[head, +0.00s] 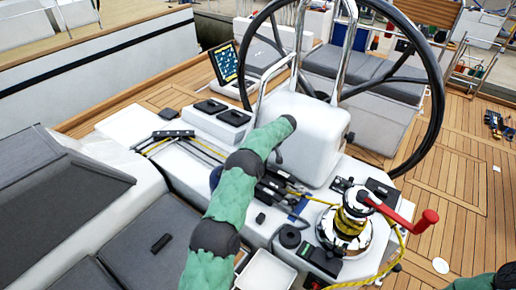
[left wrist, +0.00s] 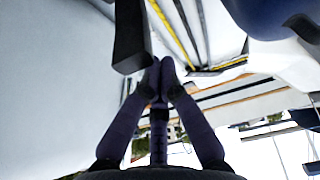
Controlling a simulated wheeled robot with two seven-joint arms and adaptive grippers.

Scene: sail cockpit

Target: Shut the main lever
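A bank of black rope clutches (head: 270,187) sits on the white console, partly hidden by my left arm. I cannot tell which lever is the main one. In the left wrist view a black lever-like bar (left wrist: 130,38) hangs just left of the fingertips. My left gripper (left wrist: 162,75) has its fingers drawn together at the tips, with nothing visible between them. Its tips are close to the bar's lower end; whether they touch it I cannot tell. In the head view my green-sleeved left arm hides this gripper. My right gripper is out of view.
A winch (head: 346,228) with yellow rope and a red-handled crank (head: 400,211) stands to the right of the clutches. A large black steering wheel (head: 436,100) and white pedestal (head: 308,128) rise behind. Yellow and black lines (head: 205,149) run across the console's left. Open teak deck (head: 455,180) lies right.

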